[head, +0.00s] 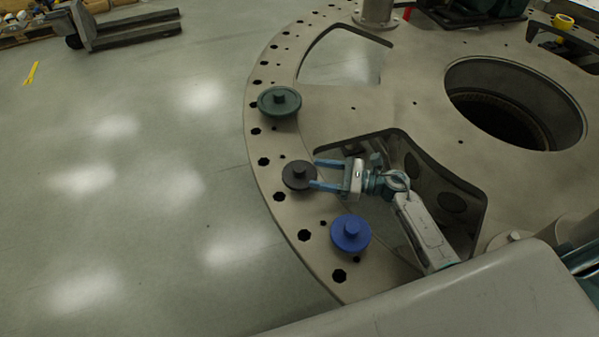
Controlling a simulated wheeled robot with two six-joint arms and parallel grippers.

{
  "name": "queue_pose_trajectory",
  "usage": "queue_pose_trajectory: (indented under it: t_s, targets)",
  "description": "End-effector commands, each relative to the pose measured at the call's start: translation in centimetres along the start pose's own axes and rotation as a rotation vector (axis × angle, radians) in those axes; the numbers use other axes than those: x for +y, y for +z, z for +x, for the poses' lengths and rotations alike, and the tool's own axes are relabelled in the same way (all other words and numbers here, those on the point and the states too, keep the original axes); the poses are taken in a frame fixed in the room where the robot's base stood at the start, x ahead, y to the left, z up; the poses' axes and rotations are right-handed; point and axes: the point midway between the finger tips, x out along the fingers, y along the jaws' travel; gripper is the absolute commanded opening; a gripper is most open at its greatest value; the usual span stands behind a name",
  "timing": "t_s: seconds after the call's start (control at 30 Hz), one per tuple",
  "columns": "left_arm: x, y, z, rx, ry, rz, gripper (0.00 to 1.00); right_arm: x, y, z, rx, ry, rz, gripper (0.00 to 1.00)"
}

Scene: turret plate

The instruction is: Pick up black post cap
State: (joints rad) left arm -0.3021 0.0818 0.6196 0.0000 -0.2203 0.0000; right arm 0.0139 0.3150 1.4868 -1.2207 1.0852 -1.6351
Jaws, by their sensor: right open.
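The black post cap (295,177) is a dark disc with a small knob on top. It sits on the outer rim of the turret plate (285,218), between a green cap and a blue cap. My right gripper (314,174) is open, with its two blue fingers pointing left at the black cap. The fingertips are at the cap's right edge, one towards its upper side and one towards its lower side. I cannot tell whether they touch it. My left gripper is not in view.
A dark green cap (279,101) sits further up the rim and a blue cap (350,233) lower down. The plate has rim holes, large cutouts and a round opening (512,103). Open floor (140,170) lies left. A pallet jack (115,30) stands at upper left.

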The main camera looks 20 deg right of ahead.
Motion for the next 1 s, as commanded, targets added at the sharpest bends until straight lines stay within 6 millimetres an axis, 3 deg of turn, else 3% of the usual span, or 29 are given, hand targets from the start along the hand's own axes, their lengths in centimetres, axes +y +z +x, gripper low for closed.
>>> queue_pose_trajectory:
  t_s: [0.3,0.6,0.87,1.0]
  targets:
    - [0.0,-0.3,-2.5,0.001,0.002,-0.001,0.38,0.0,0.4,4.5,-0.003,-0.001,0.001,0.57]
    - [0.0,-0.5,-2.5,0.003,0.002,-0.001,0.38,0.0,0.0,5.0,0.0,0.0,0.0,0.57]
    - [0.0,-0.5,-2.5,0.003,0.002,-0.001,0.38,0.0,0.0,5.0,0.0,0.0,0.0,0.08]
    - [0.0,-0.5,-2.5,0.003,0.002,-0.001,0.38,0.0,0.1,5.0,-0.001,0.0,0.0,0.04]
